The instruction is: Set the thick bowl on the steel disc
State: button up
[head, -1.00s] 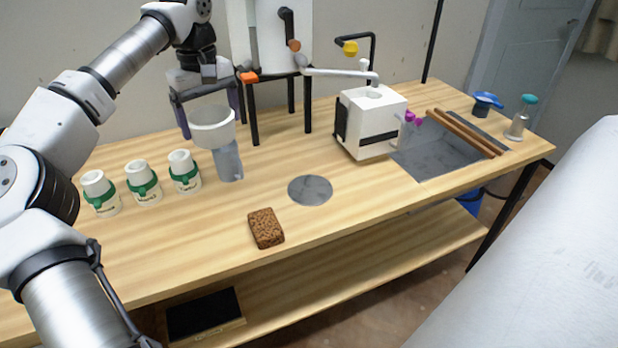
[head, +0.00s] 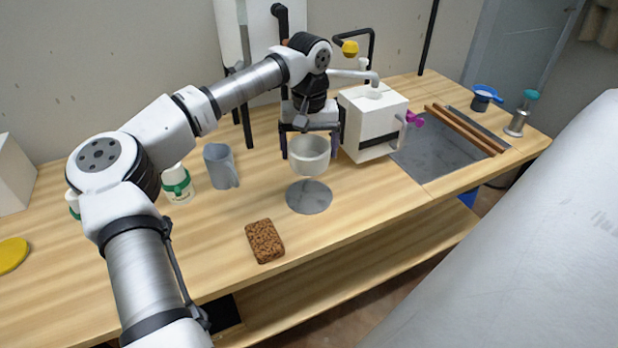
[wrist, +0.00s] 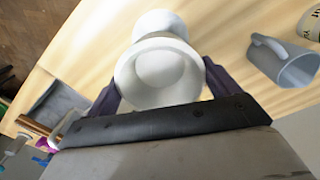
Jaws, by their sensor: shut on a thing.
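The thick bowl (head: 309,157) is off-white with a thick wall, and it is upright in the head view. My gripper (head: 310,144) is shut on it, with one dark finger at each side. The bowl is held in the air over the back part of the steel disc (head: 309,198), with a small gap seen below it. The disc is a flat grey round on the table and is bare. In the wrist view the bowl (wrist: 160,72) sits between the purple fingers. A pale round shape shows beyond it there, and I cannot tell what it is.
A grey mug (head: 220,167) and a green-banded white jar (head: 178,184) stand left of the bowl. A white box-shaped machine (head: 371,124) stands close at its right. A brown sponge-like block (head: 265,241) lies in front of the disc. Table to the disc's right front is clear.

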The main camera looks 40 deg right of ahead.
notch_tip(320, 180, down, 10)
jog(key=shift+r+p, duration=0.1)
jog(key=shift+p, duration=0.65)
jog(key=o, duration=0.9)
jog(key=shift+f, duration=0.2)
jog(key=shift+o, duration=0.3)
jog(key=shift+r, duration=0.1)
notch_tip(320, 180, up, 12)
jog(key=shift+r+b, duration=0.1)
jog(key=shift+b, duration=0.9)
